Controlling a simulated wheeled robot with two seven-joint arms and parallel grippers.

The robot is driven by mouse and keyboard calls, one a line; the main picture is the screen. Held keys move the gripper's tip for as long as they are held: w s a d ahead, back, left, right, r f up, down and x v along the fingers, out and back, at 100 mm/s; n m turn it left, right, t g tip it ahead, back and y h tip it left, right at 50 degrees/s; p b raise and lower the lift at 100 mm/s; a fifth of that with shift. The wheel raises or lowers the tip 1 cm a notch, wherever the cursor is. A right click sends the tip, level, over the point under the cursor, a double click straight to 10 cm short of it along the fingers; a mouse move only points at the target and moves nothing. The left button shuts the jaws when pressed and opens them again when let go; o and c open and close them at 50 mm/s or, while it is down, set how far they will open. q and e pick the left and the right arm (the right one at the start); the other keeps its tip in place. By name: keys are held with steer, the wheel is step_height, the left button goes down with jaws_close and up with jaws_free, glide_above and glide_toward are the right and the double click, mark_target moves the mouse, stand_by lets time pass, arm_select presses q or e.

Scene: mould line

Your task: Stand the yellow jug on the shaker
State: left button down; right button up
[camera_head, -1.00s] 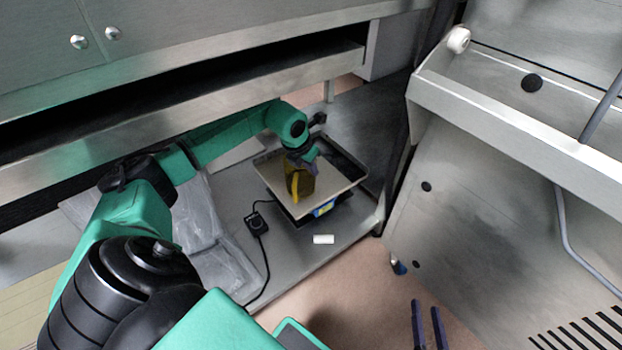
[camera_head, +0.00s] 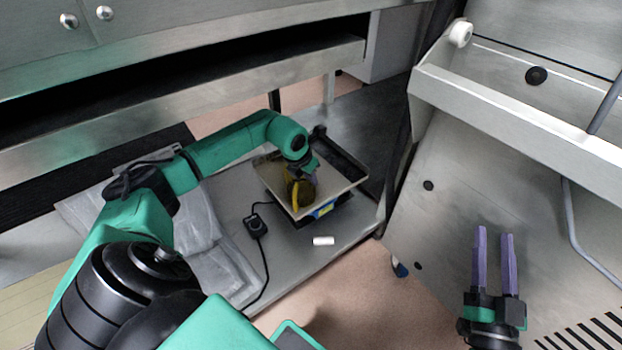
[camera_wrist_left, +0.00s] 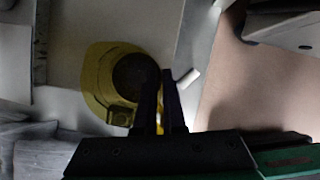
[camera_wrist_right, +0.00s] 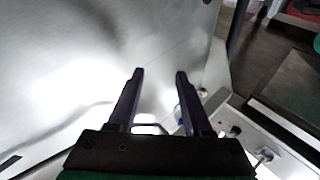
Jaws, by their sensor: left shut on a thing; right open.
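The yellow jug (camera_head: 292,196) is over the tray-like top of the shaker (camera_head: 338,186) in the head view. I cannot tell whether its base touches the tray. The shaker has a blue and yellow front panel. My left gripper (camera_head: 309,168) is shut on the jug at its side, and the gripper partly hides it. In the left wrist view the jug (camera_wrist_left: 97,82) shows from above with a dark round opening, and the left fingers (camera_wrist_left: 161,85) cross its right side. My right gripper (camera_head: 494,232) is open and empty, well to the right of the shaker.
A small black box with a cable (camera_head: 256,226) lies left of the shaker. A small white block (camera_head: 323,241) lies in front of it. Crumpled grey sheeting (camera_head: 205,250) lies at the left. A steel machine (camera_head: 455,190) stands at the right.

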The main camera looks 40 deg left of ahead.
steer(key=shift+r, duration=0.25)
arm_select(q)
steer(key=c, duration=1)
jaws_free()
arm_select(e)
steer(key=shift+r, duration=0.3)
arm_select(q)
steer(key=shift+r, duration=0.1)
